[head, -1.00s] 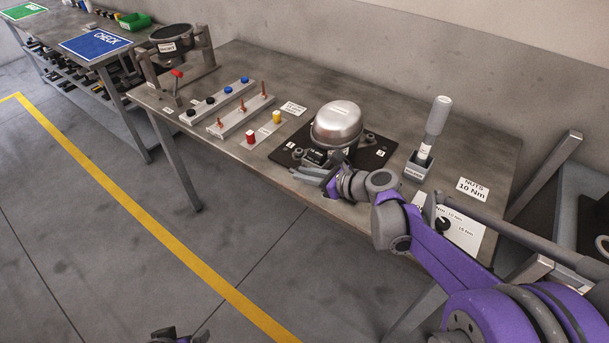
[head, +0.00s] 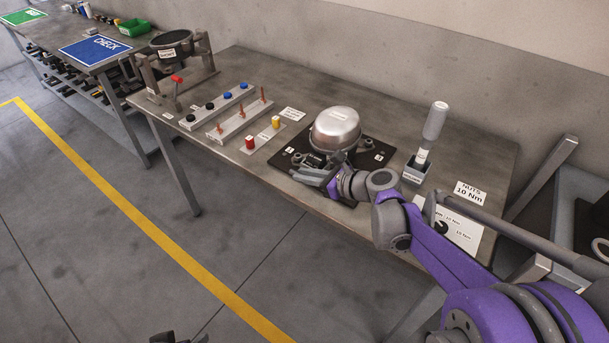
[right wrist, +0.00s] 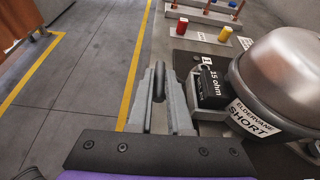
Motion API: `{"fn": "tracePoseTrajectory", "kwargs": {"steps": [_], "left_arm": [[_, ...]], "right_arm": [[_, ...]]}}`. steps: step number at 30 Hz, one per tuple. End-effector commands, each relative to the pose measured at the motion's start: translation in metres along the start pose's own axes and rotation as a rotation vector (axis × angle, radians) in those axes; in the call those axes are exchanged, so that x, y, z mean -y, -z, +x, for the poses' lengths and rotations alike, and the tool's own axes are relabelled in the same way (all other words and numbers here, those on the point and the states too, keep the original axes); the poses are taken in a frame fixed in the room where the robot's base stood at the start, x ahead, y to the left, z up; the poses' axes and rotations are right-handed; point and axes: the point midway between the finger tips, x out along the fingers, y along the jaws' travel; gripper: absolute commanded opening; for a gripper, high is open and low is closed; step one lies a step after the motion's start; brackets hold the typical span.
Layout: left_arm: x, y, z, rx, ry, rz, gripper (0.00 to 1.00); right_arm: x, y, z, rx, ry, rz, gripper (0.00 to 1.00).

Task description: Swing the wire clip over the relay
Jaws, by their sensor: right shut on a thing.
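The relay (right wrist: 212,85), a black block marked 15 ohm, sits beside the domed metal compressor (head: 335,128) on a dark plate. It also shows in the head view (head: 313,161), just beyond my right gripper (head: 325,182). In the right wrist view my right gripper (right wrist: 160,100) is shut on a thin grey piece between its fingers, apparently the wire clip (right wrist: 158,85). The piece lies to the left of the relay, not visibly across its top. Its far end and hinge are hard to make out. Only a dark tip of my left gripper (head: 178,338) shows at the bottom edge.
Racks with black and blue caps (head: 218,106), copper pins, and red and yellow parts (head: 262,138) stand left of the plate. A grey-handled tool (head: 433,125) stands in a holder on the right. Open floor lies in front of the bench (head: 480,145).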

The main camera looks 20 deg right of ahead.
Motion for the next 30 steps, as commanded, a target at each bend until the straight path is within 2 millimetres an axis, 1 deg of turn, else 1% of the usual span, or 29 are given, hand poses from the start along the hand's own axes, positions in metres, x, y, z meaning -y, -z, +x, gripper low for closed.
{"fn": "tracePoseTrajectory", "kwargs": {"steps": [1, 6, 19, 30], "left_arm": [[0.000, 0.001, -0.001, 0.000, 0.000, 0.000, 0.91], [0.000, 0.002, -0.004, -0.001, 0.000, 0.000, 0.91], [0.000, 0.003, -0.004, -0.002, 0.000, 0.000, 0.91], [0.000, 0.004, -0.007, -0.003, 0.000, 0.000, 0.91]], "right_arm": [[0.008, 0.001, -0.002, -0.005, 0.018, -0.003, 0.00], [0.014, -0.003, -0.004, -0.006, 0.019, -0.003, 0.00], [0.016, -0.004, -0.004, -0.007, 0.017, -0.004, 0.00], [0.025, -0.008, -0.005, -0.006, 0.015, -0.003, 0.00]]}}
